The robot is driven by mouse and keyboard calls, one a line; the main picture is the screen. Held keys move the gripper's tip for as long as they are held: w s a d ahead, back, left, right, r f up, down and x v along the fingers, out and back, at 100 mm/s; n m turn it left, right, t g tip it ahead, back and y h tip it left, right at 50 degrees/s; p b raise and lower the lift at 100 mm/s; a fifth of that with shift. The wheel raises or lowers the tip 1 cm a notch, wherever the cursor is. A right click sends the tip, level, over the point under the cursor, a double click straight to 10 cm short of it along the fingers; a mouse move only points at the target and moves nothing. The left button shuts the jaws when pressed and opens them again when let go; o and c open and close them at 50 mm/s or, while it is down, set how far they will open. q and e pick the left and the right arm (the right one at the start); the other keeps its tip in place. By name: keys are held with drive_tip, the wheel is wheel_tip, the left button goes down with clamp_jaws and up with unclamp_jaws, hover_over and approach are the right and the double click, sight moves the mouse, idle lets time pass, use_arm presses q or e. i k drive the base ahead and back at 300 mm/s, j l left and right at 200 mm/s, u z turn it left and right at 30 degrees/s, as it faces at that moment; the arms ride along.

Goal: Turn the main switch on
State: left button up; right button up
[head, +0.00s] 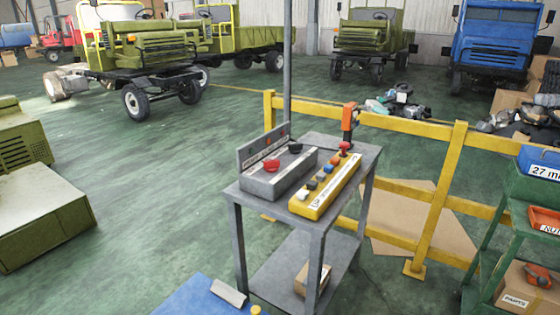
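A grey control box (290,180) sits on a grey metal stand (345,150) in the middle of the head view. It has a red knob (271,165) and a black knob (295,147), with a labelled panel standing behind them. A yellow control box (318,207) with several coloured buttons and a red top button (343,147) lies beside it. The labels are too small to read, so I cannot tell which control is the main switch or how it is set. Neither of my grippers is in view.
An orange tool (350,118) stands at the stand's back corner. A yellow railing (435,128) runs behind the stand. A green shelf (510,190) with bins is at the right. A blue surface (190,300) is in front. Green floor lies open to the left.

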sight(270, 166)
drive_tip(key=i+l+u, duration=0.1)
drive_tip(key=u, duration=1.15)
drive_tip(key=l+u, duration=0.4)
drive_tip(key=k+l+u, duration=0.1)
drive_tip(key=l+u, duration=0.25)
drive_tip(key=l, duration=0.25)
drive_tip(key=k+l+u, duration=0.15)
drive_tip(key=l+u, duration=0.35)
drive_tip(key=l, duration=1.25)
